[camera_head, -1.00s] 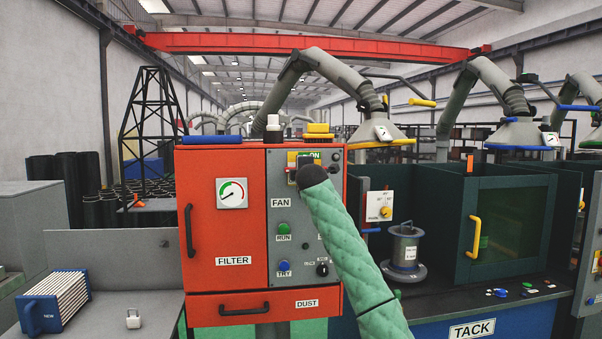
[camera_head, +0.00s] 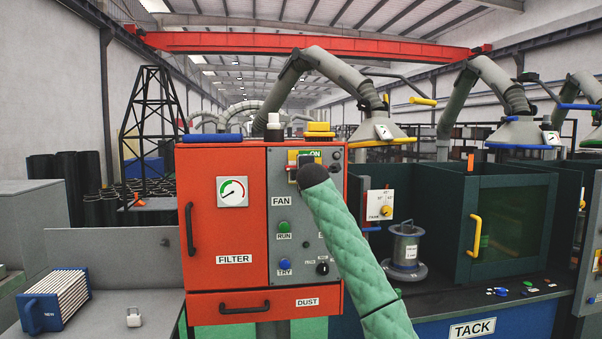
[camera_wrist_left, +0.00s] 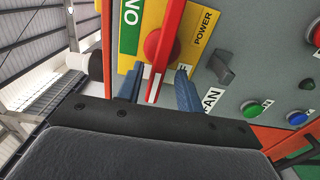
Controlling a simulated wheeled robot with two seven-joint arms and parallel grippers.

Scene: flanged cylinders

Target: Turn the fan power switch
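The fan power switch is a red lever (camera_wrist_left: 170,50) on a yellow plate (camera_wrist_left: 207,35) marked ON and POWER. The plate (camera_head: 292,157) also shows in the head view, high on the grey panel above the FAN label. My left gripper (camera_wrist_left: 160,78) is open at the switch. Its two blue fingers stand on either side of the lever's white-marked end, with a visible gap to the right finger. In the head view my green-sleeved arm and its dark wrist hide the gripper and most of the lever. My right gripper is in neither view.
The red cabinet (camera_head: 230,165) carries the panel, with a green RUN button (camera_head: 284,227), a blue button (camera_head: 285,262) and a black knob (camera_head: 322,268) below the switch. A dark TACK booth (camera_head: 510,180) and a grey spool (camera_head: 405,245) stand to the right.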

